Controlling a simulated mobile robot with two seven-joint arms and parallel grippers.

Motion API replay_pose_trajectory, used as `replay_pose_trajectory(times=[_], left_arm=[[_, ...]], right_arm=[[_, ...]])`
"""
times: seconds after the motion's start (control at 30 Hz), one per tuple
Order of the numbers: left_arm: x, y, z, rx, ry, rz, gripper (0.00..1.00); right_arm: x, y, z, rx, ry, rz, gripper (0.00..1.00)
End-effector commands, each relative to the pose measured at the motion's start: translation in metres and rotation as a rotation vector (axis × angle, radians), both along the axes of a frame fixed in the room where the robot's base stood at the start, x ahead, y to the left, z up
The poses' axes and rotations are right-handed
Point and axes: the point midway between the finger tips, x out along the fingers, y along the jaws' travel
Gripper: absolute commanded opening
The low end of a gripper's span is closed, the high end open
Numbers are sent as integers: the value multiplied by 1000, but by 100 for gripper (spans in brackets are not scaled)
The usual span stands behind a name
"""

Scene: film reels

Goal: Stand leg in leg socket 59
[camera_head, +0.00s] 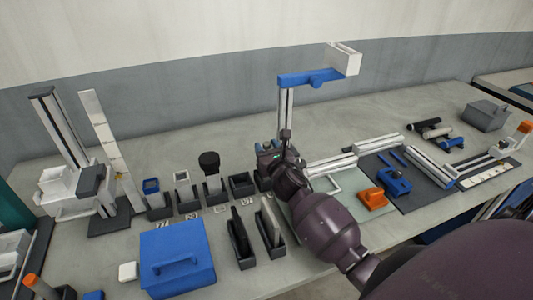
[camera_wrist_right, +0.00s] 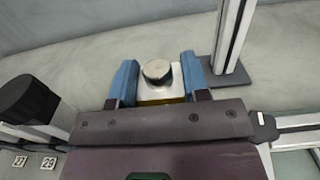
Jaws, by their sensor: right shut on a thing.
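My right gripper (camera_head: 268,150) is over the back middle of the bench, at the right end of a row of dark sockets. The leg's lower end is hidden. In the head view my gripper and arm hide most of it. Another black-capped leg (camera_head: 209,162) stands in the row, and its cap also shows in the wrist view (camera_wrist_right: 28,98). A dark socket (camera_head: 242,185) is just left of my gripper. Socket 59 cannot be picked out.
A tall post with a blue arm (camera_head: 310,77) rises close behind my gripper. A blue box (camera_head: 176,262) and two dark slotted holders (camera_head: 240,248) stand in front. White rails (camera_head: 380,142) and an orange part (camera_head: 372,199) lie right. The bench behind the row is clear.

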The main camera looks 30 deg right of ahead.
Motion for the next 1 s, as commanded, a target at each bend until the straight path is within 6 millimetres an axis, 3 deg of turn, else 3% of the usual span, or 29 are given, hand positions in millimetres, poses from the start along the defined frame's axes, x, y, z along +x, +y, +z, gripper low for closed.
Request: replay_pose_trajectory(times=[0.1,0.5,0.53,0.67,0.7,1.0], left_arm=[[-2,0,-5,-1,4,1,72],[-7,1,-10,-1,15,5,72],[-7,1,-10,-1,15,4,72],[-7,1,-10,-1,15,4,72],[-6,1,-9,-1,15,4,72],[-3,0,-6,-1,8,2,72]], right_arm=[[0,0,-11,1,0,1,0],[0,0,-14,-1,-1,1,0],[0,0,-15,-1,0,1,44],[0,0,-14,-1,0,1,64],[0,0,-14,-1,0,1,68],[0,0,-12,0,0,0,68]])
